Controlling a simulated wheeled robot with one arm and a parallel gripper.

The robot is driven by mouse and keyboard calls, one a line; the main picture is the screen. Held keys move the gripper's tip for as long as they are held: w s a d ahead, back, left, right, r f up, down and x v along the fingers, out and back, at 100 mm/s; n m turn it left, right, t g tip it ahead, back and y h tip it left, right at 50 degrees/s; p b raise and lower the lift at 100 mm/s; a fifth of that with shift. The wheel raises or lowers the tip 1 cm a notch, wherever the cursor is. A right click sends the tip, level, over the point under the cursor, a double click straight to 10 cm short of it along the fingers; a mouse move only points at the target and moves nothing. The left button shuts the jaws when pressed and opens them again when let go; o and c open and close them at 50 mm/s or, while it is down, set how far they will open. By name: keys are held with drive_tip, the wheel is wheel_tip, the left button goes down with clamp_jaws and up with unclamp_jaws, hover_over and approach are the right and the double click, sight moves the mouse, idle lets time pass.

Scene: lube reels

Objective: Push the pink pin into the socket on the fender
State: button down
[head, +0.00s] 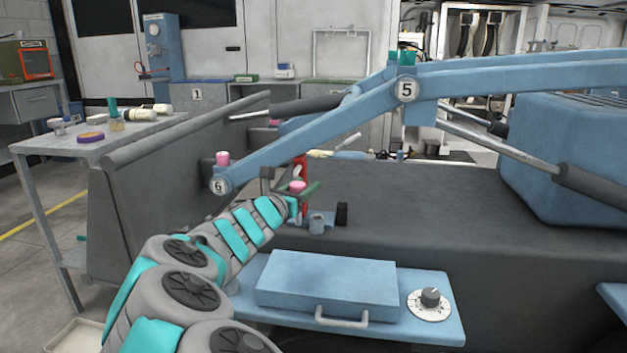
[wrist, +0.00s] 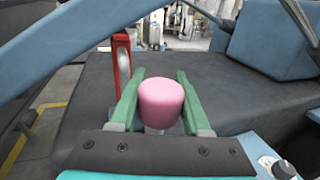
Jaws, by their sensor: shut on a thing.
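A pink pin (wrist: 161,98) with a rounded pink head and a pale shank stands upright between the green fingers of my gripper (wrist: 161,76) in the wrist view. In the head view my gripper (head: 304,188) is shut on the pin (head: 297,187), above the dark grey fender (head: 420,200). The pin's lower end is hidden. Another pink-topped pin (head: 222,159) sits at the boom joint marked 6.
A red upright post (head: 301,170) stands close behind my gripper and shows left of the fingers in the wrist view (wrist: 121,75). The blue boom (head: 310,137) passes above. A blue lidded box (head: 328,278) and a dial (head: 430,298) lie on the front shelf.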

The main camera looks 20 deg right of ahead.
drive_tip(key=v, duration=0.8)
drive_tip(key=w+a+f+p, duration=0.1)
drive_tip(key=w+a+p, duration=0.1)
drive_tip(key=a, duration=0.4)
drive_tip(key=w+a+f+p, duration=0.1)
drive_tip(key=w+a+f, duration=0.1)
drive_tip(key=a, duration=0.4)
drive_tip(key=shift+w+f+p, duration=0.25)
drive_tip(key=shift+w+p, duration=0.15)
drive_tip(key=shift+w, duration=0.5)
drive_tip(key=shift+d+r+p, duration=0.1)
drive_tip(key=shift+p, duration=0.35)
drive_tip(key=shift+f+b, duration=1.7)
drive_tip(key=shift+f, duration=3.95)
drive_tip(key=shift+c, duration=1.4)
unclamp_jaws()
